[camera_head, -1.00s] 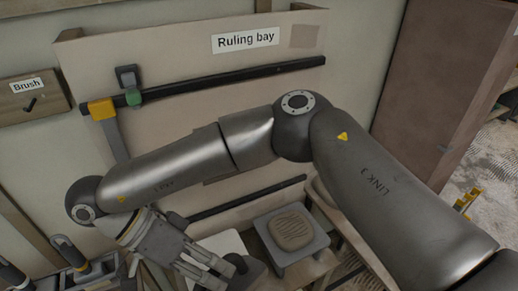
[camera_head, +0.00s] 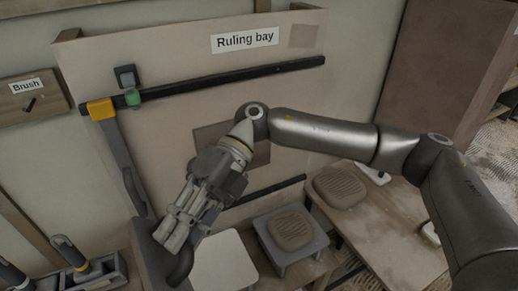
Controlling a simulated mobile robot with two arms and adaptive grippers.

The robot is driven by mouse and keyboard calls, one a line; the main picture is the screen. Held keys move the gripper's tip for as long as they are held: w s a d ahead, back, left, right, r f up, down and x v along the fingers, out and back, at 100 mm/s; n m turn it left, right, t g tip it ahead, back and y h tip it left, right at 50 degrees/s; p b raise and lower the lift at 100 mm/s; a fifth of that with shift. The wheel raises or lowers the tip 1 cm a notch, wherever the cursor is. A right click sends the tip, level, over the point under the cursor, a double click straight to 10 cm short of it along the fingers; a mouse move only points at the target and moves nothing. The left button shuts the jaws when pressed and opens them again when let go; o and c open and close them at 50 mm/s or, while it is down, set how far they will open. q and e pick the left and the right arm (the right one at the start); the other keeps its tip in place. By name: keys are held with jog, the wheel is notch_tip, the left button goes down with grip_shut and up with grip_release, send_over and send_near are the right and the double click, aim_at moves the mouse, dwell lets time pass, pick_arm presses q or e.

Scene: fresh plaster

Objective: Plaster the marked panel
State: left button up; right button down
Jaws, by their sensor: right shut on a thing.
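The large pale panel labelled Ruling bay (camera_head: 180,55) stands upright against the wall. A darker rectangular patch (camera_head: 262,153) lies on it between two dark rails, partly hidden by my right arm. My right gripper (camera_head: 178,235) is in front of the panel's lower left, its fingers pointing down. It is shut on a dark tool with a flat plate (camera_head: 150,258) and a curved handle (camera_head: 181,269). The exact grip is partly hidden by the fingers.
A grey bar with a yellow head (camera_head: 101,109) hangs from the upper rail (camera_head: 220,78). A brown ridged lump (camera_head: 291,230) sits on a grey stand, and another (camera_head: 340,187) on the table (camera_head: 385,235). A white board (camera_head: 225,262) lies below. Handled tools (camera_head: 68,252) stand lower left.

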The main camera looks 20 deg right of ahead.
jog(key=w+d+r+m+t+y, duration=0.25)
jog(key=w+m+t, duration=0.3)
jog(key=t, duration=0.35)
jog(key=w+d+r+m+t+y, duration=0.25)
jog(key=w+d+m+t, duration=0.2)
jog(key=m+t, duration=0.35)
jog(key=w+d+f+m+t+h, duration=0.1)
jog(key=w+d+f+t, duration=0.2)
jog(key=w, duration=0.4)
jog(key=w+d+f+m+t+h, duration=0.2)
jog(key=w+d+f+t, duration=0.2)
jog(key=w+d+t, duration=0.1)
jog(key=shift+w+d+t, duration=0.3)
jog(key=shift+w+d, duration=0.25)
jog(key=shift+w, duration=0.4)
jog(key=shift+w+a+p, duration=0.1)
jog(key=shift+w+p, duration=0.2)
jog(key=shift+w, duration=0.25)
